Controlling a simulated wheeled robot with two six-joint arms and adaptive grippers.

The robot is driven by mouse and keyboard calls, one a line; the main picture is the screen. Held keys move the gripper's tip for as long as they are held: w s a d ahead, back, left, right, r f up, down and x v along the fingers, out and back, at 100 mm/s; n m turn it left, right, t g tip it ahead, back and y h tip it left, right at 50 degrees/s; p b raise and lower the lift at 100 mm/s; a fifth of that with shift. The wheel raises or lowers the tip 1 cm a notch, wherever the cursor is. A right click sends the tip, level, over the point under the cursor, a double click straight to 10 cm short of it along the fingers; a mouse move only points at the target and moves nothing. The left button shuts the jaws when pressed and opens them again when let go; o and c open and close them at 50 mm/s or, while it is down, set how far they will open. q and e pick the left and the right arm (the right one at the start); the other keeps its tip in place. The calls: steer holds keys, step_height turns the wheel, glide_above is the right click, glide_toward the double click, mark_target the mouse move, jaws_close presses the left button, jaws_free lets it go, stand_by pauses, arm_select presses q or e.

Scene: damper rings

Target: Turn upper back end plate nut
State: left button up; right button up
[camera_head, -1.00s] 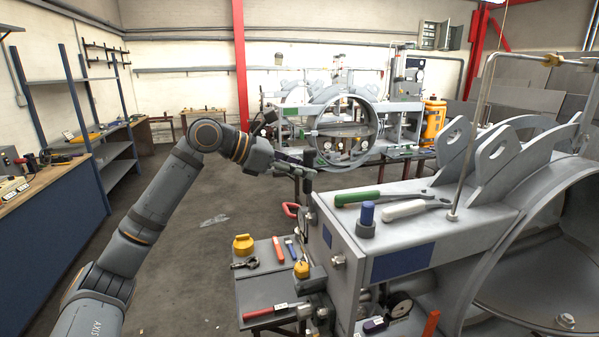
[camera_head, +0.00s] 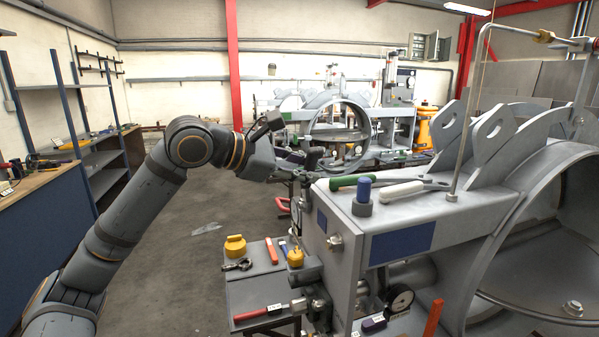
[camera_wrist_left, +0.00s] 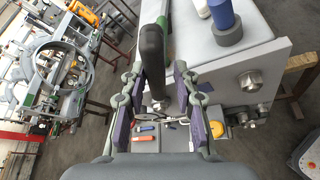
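The grey end plate (camera_wrist_left: 262,62) is the end face of the large grey housing. It shows a silver nut (camera_wrist_left: 250,81) on its near side, also visible in the head view (camera_head: 335,243). A grey round part (camera_wrist_left: 188,95) sits farther back on the plate by my right-hand finger; I cannot tell if it is the upper back nut. My left gripper (camera_wrist_left: 158,100) hangs at the plate's back upper corner, also in the head view (camera_head: 312,159). Its fingers are apart, with a black handle-like shape (camera_wrist_left: 152,55) between them, seemingly untouched. My right gripper is out of view.
A small tool table (camera_head: 262,290) with a yellow weight (camera_head: 235,246) stands below. Open floor (camera_head: 185,270) lies left.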

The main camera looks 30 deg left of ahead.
arm_select(q)
steer(key=shift+s+d+f+m, duration=0.4)
steer(key=shift+d, duration=0.1)
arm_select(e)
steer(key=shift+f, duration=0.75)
arm_select(q)
steer(key=f+b, duration=0.1)
steer(key=b, duration=0.1)
steer(key=s+d+f+m+t+b, duration=0.1)
steer(key=b, duration=0.1)
steer(key=s+d+f+m+b, duration=0.1)
steer(key=shift+d+f+t+y+b, duration=0.25)
steer(key=shift+f+t+y+b, duration=0.05)
steer(key=shift+t+y+b, duration=0.1)
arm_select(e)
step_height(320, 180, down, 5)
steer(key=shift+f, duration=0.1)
